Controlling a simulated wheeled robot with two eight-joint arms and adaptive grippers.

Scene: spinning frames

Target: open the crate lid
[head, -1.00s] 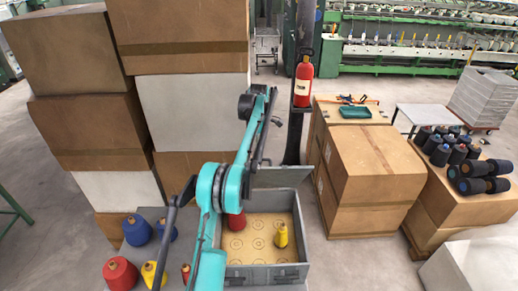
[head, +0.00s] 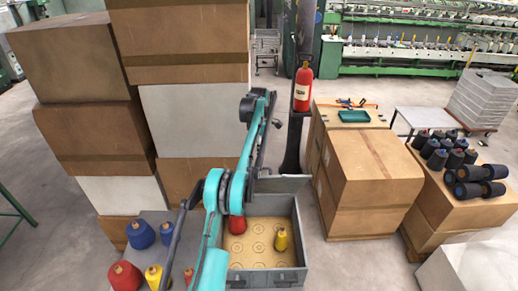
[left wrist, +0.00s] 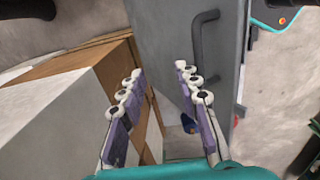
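The grey crate (head: 303,232) stands open at lower centre in the head view. Its grey lid (head: 285,184) is raised along the back edge and looks leaned backward. A red spool (head: 237,224) and a yellow spool (head: 281,239) stand inside on a tan base with ring marks. My teal left arm reaches over the crate's left side; its fingers cannot be made out there. In the left wrist view my left gripper (left wrist: 160,85) is open, fingers apart with nothing between them. A grey panel, apparently the lid (left wrist: 170,35), with a dark handle (left wrist: 206,50) lies beyond the fingertips. My right gripper is not in view.
Tall stacked boxes (head: 75,70) stand at left. Several spools, including a blue one (head: 140,233), stand on a grey surface left of the crate. Cardboard boxes (head: 372,168) stand close on the right. A fire extinguisher (head: 303,88) hangs on a post behind.

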